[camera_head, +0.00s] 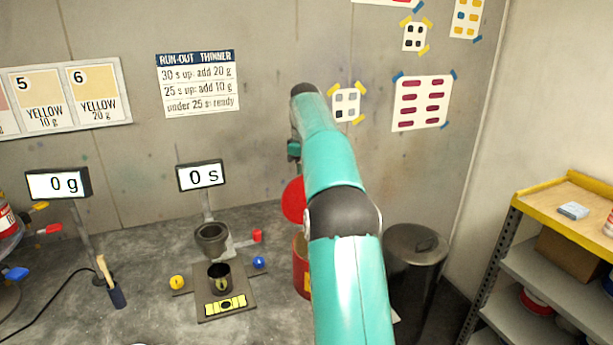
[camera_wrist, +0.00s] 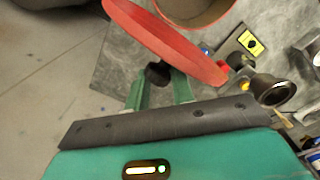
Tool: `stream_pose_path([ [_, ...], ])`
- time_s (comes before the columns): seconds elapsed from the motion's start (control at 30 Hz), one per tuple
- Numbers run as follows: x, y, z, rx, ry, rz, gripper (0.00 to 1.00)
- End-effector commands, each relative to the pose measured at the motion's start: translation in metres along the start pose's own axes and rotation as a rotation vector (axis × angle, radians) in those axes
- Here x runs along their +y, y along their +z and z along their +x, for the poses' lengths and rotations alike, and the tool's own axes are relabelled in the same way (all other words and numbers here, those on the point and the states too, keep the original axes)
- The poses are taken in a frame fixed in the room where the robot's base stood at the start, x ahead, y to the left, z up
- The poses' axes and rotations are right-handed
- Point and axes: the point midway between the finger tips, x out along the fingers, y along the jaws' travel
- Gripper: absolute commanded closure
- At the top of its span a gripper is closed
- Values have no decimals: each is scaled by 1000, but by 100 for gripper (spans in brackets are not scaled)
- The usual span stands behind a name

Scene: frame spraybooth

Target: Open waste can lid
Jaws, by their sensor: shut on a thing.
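The red waste can (camera_head: 301,268) stands on the bench, mostly hidden behind my arm in the head view. Its red lid (camera_head: 293,200) is raised and steeply tilted above the can. In the wrist view the lid (camera_wrist: 170,46) is a red disc seen nearly edge-on, with the can's open mouth (camera_wrist: 195,8) beside it, partly cut by the top edge. My gripper (camera_wrist: 159,84) has its green fingers on either side of the black knob (camera_wrist: 157,72) on the lid, shut on it.
Left of the can stand a dark cup (camera_head: 219,277), a flow cup on a stand (camera_head: 212,238) and a timer display (camera_head: 201,175). A dark lidded metal bin (camera_head: 415,258) is right of my arm. A shelf unit (camera_head: 560,212) stands at the far right.

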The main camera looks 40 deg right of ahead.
Motion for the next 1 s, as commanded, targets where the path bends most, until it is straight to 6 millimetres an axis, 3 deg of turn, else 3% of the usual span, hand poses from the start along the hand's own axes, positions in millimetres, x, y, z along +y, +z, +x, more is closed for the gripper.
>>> stream_pose_path([
  [0.03, 7, 10, 10, -23, -9, 19, 100],
  [0.43, 7, 9, 10, -23, -9, 18, 100],
  [0.47, 7, 9, 10, -23, -9, 18, 74],
  [0.6, 7, 9, 10, -23, -9, 17, 50],
  [1.0, 5, 6, 7, -20, -13, 11, 50],
])
